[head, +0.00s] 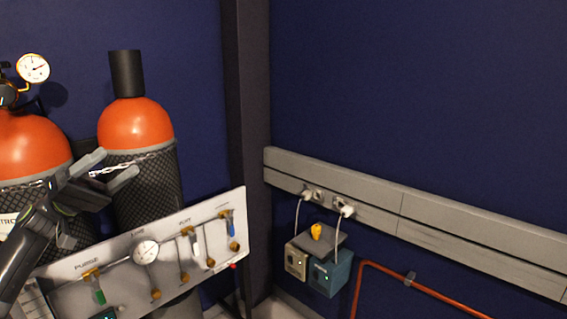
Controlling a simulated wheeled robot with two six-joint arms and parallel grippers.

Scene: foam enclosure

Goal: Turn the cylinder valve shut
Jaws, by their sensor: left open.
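Two orange-topped gas cylinders stand at the left. The left cylinder (28,145) carries a dark valve and regulator (9,95) at the picture's left edge, partly cut off, with a brass-rimmed gauge (34,68) beside it. The right cylinder (137,122) has a black cap (126,74). My left gripper (121,164) is open and empty, in front of the cylinders and below the valve, apart from it. Its fingers point right. My left arm hides part of the left cylinder. My right gripper is out of view.
A pale panel (213,209) with a gauge, several small valves and labels such as PURGE stands in front of the cylinders. A chain (110,170) crosses them. Right of a dark post (250,120), grey trunking (380,205) has plugs above two boxes (330,272). An orange pipe (400,278) runs below.

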